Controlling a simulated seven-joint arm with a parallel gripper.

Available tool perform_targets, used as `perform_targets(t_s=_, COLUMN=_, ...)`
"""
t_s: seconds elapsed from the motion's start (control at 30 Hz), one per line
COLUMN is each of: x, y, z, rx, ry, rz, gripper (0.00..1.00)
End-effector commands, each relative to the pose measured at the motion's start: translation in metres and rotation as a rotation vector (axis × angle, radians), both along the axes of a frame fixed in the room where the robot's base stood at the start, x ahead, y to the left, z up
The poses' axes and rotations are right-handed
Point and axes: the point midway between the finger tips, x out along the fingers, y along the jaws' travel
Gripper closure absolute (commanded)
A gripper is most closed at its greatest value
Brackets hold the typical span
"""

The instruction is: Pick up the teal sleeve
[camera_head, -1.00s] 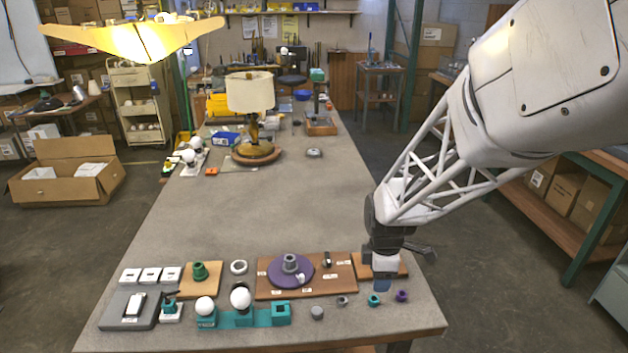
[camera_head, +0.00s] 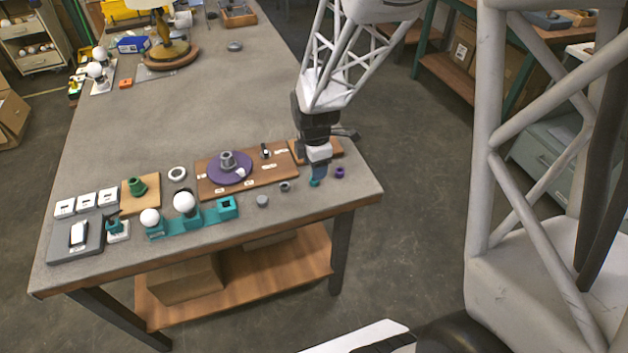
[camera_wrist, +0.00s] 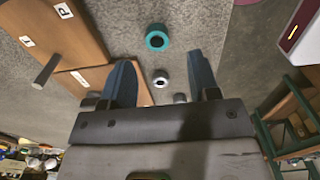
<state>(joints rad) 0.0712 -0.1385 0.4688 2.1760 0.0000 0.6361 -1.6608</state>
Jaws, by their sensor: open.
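The teal sleeve (camera_head: 315,184) is a small ring standing on the table near its front right corner. In the wrist view the teal sleeve (camera_wrist: 157,37) shows from above with a dark hole, beyond the fingertips and between their lines. My gripper (camera_head: 318,174) is close above the sleeve in the head view and partly covers it. In the wrist view my gripper (camera_wrist: 160,62) has its two blue fingers wide apart with nothing held between them. The exact height of the fingertips over the sleeve is hard to tell.
A purple sleeve (camera_head: 339,172) stands just right of the teal one. Small grey rings (camera_head: 285,186) and a grey piece (camera_head: 262,201) lie to the left. A wooden board (camera_head: 205,180) with a purple disc (camera_head: 230,175) and a teal holder (camera_head: 212,216) are further left.

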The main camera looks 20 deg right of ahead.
Motion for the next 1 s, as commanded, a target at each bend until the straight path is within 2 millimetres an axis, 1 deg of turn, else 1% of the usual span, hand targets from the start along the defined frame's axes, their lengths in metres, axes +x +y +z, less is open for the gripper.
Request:
perform_targets(t_s=0.47, x=0.001, y=0.0, z=-0.006, rx=0.0, ry=0.0, rz=0.0, gripper=0.44)
perform_targets(t_s=0.67, x=0.002, y=0.0, z=-0.022, rx=0.0, ry=0.001, rz=0.0, gripper=0.44)
perform_targets(t_s=0.9, x=0.003, y=0.0, z=-0.047, rx=0.0, ry=0.001, rz=0.0, gripper=0.44)
perform_targets(t_s=1.0, x=0.003, y=0.0, z=-0.052, rx=0.0, ry=0.0, rz=0.0, gripper=0.44)
